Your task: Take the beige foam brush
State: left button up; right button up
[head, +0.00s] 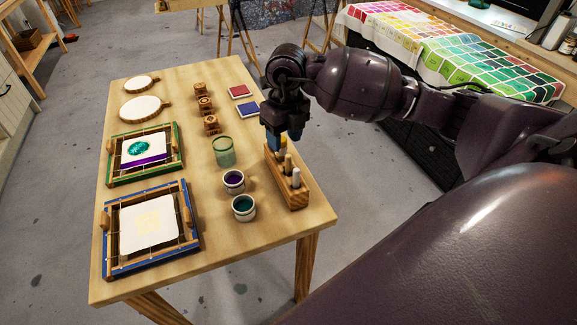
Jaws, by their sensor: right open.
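A wooden brush holder (291,198) stands near the right edge of the table, with several upright brushes in a row. A beige foam brush (288,164) appears to stand in the middle of the row, and a paler, whitish one (296,178) stands nearest me. Another brush at the far end is partly hidden by my gripper. My right gripper (283,140) points down over the far end of the holder, its jaws open. I cannot tell whether its fingers are around a brush. My left gripper is out of view.
Cups of purple (233,181) and teal (244,207) paint and a green glass jar (223,152) stand left of the holder. Green (146,154) and blue (152,229) frames lie at left. Wooden stamps (205,104) and ink pads (247,109) lie farther back. The table's front middle is clear.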

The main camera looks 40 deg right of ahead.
aim_at(288, 164)
jog(key=shift+w+d+r+h, duration=0.15)
jog(key=shift+d+h, duration=0.15)
jog(key=shift+d, duration=0.15)
jog(key=shift+d+f, duration=0.1)
jog(key=shift+f, duration=0.15)
notch_tip(288, 164, down, 4)
jog(key=shift+f, duration=0.2)
jog(key=shift+d+f+b, duration=0.2)
jog(key=shift+f+b, duration=0.15)
jog(key=shift+f, duration=2.55)
jog(key=shift+r, duration=0.1)
jog(key=c, duration=0.8)
